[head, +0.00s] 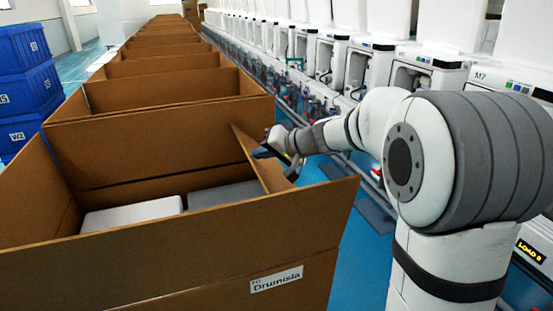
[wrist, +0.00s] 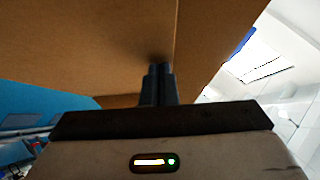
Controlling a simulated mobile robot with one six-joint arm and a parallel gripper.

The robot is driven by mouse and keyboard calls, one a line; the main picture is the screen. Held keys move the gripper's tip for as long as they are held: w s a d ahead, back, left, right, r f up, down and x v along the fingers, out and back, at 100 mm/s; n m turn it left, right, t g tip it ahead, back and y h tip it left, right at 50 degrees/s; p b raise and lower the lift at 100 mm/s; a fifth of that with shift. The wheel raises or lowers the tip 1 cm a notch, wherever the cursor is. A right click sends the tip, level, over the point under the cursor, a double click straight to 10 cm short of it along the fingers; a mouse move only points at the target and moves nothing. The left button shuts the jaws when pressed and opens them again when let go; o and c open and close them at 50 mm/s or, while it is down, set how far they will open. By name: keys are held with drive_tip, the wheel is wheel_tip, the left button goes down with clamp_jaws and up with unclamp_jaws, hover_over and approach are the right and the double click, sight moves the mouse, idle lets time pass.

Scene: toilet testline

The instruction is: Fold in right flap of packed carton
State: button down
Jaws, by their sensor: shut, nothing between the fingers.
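The packed carton (head: 170,262) stands open at the front left in the head view, with a white block (head: 132,214) and a grey block (head: 224,196) inside. Its right flap (head: 255,152) tilts inward over the right part of the opening. My gripper (head: 268,152) is at the outer, right side of this flap, near its upper part. In the wrist view the shut fingers (wrist: 158,84) point at a brown cardboard face (wrist: 90,45) and seem to touch it. The fingers hold nothing. The near flap (head: 200,240) stands up.
More open cartons (head: 165,90) line up behind this one. Blue crates (head: 25,95) are stacked at the left. A row of white toilet units (head: 410,70) runs along the right. Blue floor (head: 355,250) shows between the carton and my arm.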

drive_tip(key=shift+s+a+f+n+h+b, duration=0.15)
drive_tip(key=shift+a+f+n+h+b, duration=0.1)
drive_tip(key=shift+a+f+h+b, duration=0.35)
drive_tip(key=shift+s+a+f+n+h+b, duration=0.2)
drive_tip(key=shift+a+f+h+b, duration=0.15)
drive_tip(key=shift+a+f, duration=0.45)
drive_tip(key=shift+s+a+f+n+h+b, duration=0.15)
drive_tip(key=shift+a+f+n+h+b, duration=0.1)
drive_tip(key=shift+a+f+h+b, duration=0.35)
drive_tip(key=shift+f, duration=0.15)
